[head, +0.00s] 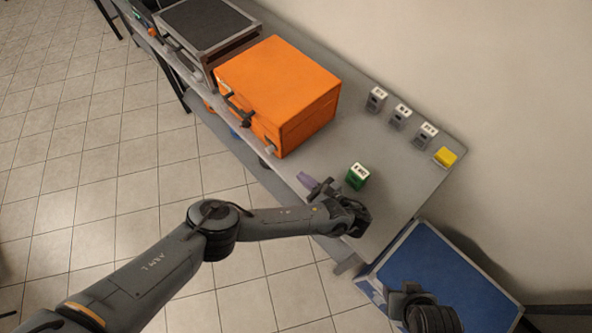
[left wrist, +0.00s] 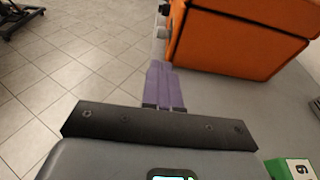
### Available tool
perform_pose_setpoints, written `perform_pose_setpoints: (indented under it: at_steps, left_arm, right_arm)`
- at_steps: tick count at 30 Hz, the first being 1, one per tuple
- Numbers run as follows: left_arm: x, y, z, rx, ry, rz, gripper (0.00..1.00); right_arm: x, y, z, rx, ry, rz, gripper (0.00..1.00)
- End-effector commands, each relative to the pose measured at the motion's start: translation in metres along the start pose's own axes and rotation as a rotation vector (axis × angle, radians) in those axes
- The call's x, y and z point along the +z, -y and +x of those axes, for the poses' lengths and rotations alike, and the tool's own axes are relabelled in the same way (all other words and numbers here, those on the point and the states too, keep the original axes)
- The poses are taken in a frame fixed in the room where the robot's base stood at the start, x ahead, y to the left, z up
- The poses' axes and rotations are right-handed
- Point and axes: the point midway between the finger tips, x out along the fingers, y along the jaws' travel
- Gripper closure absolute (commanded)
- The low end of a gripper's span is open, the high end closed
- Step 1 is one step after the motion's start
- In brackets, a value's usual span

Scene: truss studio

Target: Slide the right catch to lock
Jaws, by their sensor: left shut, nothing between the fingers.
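The orange case (head: 278,88) sits closed on the grey bench, with a dark handle (head: 238,112) on its front face. The right catch (head: 268,149), a small pale piece, is on the front face near the right corner. It also shows in the left wrist view (left wrist: 161,33), just beyond my fingertips. My left gripper (head: 308,182) has purple fingers, shut together and empty. They point toward the case's front right corner, with a gap to the catch. In the left wrist view the fingers (left wrist: 161,75) cover part of the bench edge. Whether the catch is locked is too small to tell.
A green block with a number label (head: 357,177) stands close beside my left gripper. Several small grey labelled blocks (head: 400,116) and a yellow block (head: 445,157) stand at the back. A black-topped case (head: 205,28) is left of the orange one. A blue-topped box (head: 440,265) is lower right.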

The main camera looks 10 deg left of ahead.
Motion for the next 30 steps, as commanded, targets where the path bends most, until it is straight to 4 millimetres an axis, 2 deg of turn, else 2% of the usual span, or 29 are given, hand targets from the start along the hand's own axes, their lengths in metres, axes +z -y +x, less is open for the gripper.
perform_pose_setpoints:
  at_steps: [5, 18, 24, 30]
  left_arm:
    - [-0.006, -0.001, 0.026, 0.002, 0.001, -0.001, 1.00]
    - [-0.006, 0.000, 0.094, 0.002, 0.000, -0.003, 1.00]
    - [-0.001, -0.001, 0.117, 0.002, 0.000, -0.001, 1.00]
    - [0.000, -0.001, 0.130, 0.002, -0.001, 0.000, 1.00]
  right_arm:
    - [0.007, 0.000, 0.023, 0.002, 0.001, -0.002, 0.57]
    - [0.025, 0.004, 0.078, -0.002, 0.001, 0.003, 0.57]
    - [0.024, 0.005, 0.075, -0.006, 0.001, 0.007, 0.57]
    - [0.024, 0.005, 0.075, -0.006, 0.000, 0.008, 0.57]
